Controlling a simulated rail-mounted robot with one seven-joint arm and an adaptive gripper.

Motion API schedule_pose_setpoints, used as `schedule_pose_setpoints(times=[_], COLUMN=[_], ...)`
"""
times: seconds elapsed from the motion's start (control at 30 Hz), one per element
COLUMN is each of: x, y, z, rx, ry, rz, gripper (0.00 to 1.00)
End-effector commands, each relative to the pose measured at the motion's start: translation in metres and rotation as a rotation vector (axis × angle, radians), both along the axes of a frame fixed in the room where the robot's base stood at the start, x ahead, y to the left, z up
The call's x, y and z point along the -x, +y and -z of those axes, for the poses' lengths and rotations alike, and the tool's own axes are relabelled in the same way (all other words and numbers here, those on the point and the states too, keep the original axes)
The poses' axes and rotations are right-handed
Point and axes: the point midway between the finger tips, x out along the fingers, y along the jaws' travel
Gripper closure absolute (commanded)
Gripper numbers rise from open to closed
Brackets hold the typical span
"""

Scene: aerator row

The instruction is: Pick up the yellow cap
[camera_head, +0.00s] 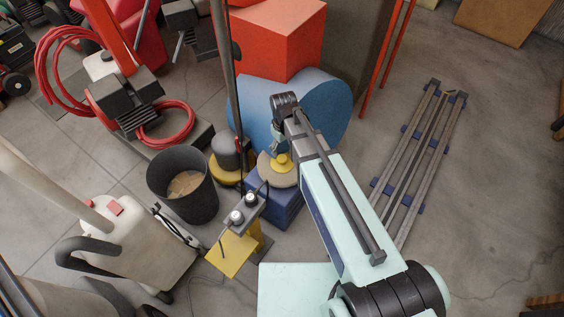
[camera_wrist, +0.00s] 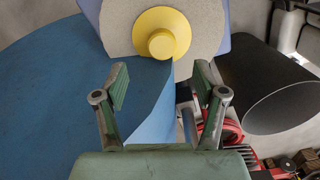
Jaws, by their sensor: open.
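The yellow cap (camera_wrist: 162,33) is a round, stepped disc with a raised knob. It sits at the middle of a tan, speckled disc (camera_wrist: 120,28), which in the head view rests on a blue box (camera_head: 288,207). The cap also shows in the head view (camera_head: 282,163), partly covered by my gripper (camera_head: 277,147). In the wrist view my gripper (camera_wrist: 163,82) is open and empty, with one green-padded finger on each side. The cap lies beyond the fingertips, near the top of that view, and a gap shows between them.
A large blue drum (camera_head: 327,105) stands right behind the box. A dark bin (camera_head: 183,185), a dark vertical pole (camera_head: 232,90) and a switch box on a yellow stand (camera_head: 243,212) are close on the left. Rails (camera_head: 420,150) lie on open floor at right.

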Motion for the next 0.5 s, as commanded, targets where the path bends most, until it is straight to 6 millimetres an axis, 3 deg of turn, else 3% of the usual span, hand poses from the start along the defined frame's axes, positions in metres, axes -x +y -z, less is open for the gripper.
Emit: schedule_pose_setpoints(times=[0.5], x=[0.0], y=[0.002], z=[0.042], rx=[0.001], ry=[0.001], rz=[0.0], gripper=[0.29])
